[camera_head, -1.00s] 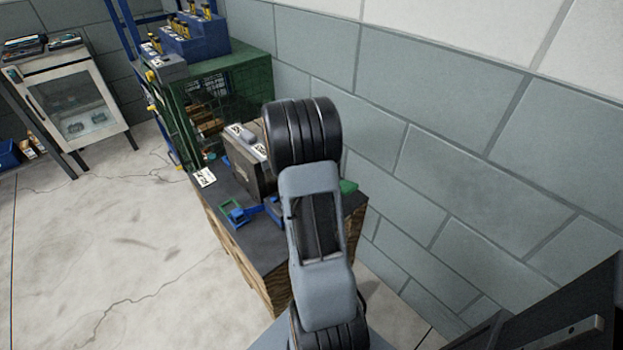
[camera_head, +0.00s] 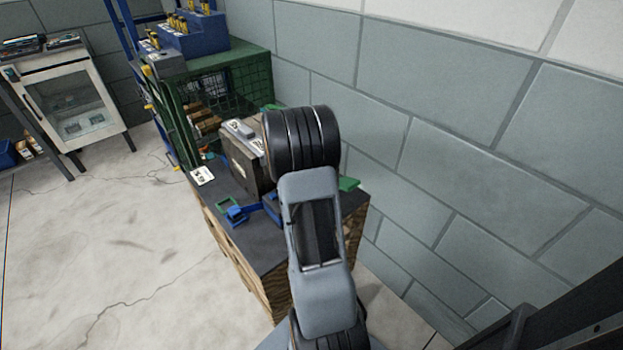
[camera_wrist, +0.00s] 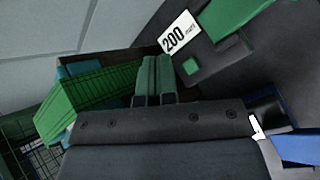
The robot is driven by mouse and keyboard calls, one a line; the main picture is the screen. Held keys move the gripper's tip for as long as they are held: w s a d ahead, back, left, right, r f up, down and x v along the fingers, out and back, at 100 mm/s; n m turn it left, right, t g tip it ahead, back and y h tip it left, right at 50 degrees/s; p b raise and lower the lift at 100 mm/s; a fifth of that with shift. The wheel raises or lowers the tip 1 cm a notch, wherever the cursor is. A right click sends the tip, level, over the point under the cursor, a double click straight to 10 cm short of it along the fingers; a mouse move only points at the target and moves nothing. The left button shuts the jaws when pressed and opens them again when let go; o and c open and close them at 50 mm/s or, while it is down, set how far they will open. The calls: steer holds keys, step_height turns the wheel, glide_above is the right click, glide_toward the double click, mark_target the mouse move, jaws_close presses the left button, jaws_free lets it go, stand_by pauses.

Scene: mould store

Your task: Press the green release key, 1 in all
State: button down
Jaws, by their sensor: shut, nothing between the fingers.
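A small green square key (camera_wrist: 190,66) sits on a dark surface beside a white "200 mm" label (camera_wrist: 178,40) in the wrist view. My gripper (camera_wrist: 156,62) shows there as two narrow green-tinted fingers side by side, shut and empty. Its tips appear just left of the key in the picture; I see no contact, and the depth between them is unclear. A larger green piece (camera_wrist: 218,14) lies above the key. In the head view my arm hides the gripper, and I cannot make out the key.
A dark-topped bench (camera_head: 265,245) with wooden sides carries a grey box (camera_head: 245,165), a blue fixture (camera_head: 238,214) and a white label card (camera_head: 203,175). A green mesh cage (camera_head: 225,85) stands behind. The block wall (camera_head: 450,150) is close on the right. Floor at left is open.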

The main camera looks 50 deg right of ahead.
steer(key=shift+f+b, duration=1.1)
steer(key=shift+f, duration=0.65)
stand_by(0.7)
steer(key=shift+f+b, duration=0.35)
steer(key=shift+f+b, duration=0.45)
steer(key=shift+f, duration=0.05)
stand_by(0.6)
steer(key=shift+r, duration=0.15)
steer(key=shift+r+p, duration=0.75)
step_height(320, 180, up, 5)
steer(key=p, duration=0.4)
stand_by(0.5)
